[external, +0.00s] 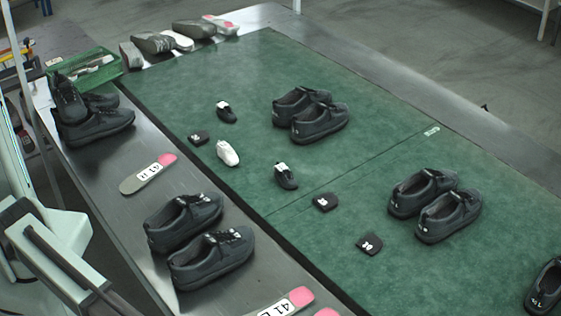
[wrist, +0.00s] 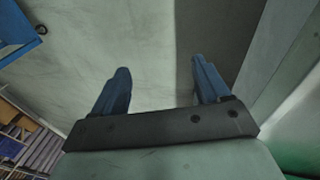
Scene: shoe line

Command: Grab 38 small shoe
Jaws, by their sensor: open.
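Three small shoes lie on the green mat (external: 390,150) in the external view: a black one (external: 227,112) at the back, a white one (external: 227,153) in the middle, and a black one (external: 286,177) nearer the seam. The black ones carry white labels; I cannot read the number 38 on any of them. My gripper (wrist: 160,86) is open and empty in the wrist view, its two blue fingers wide apart over grey floor. No small shoe shows in the wrist view. My gripper's fingers are not visible in the external view, so it is away from the shoes.
Small black tags (external: 326,202) lie near the small shoes. Large black shoe pairs stand on the mat (external: 321,124) and on the metal edge (external: 212,262). A green crate (external: 84,74) and several insoles (external: 148,174) lie along the left.

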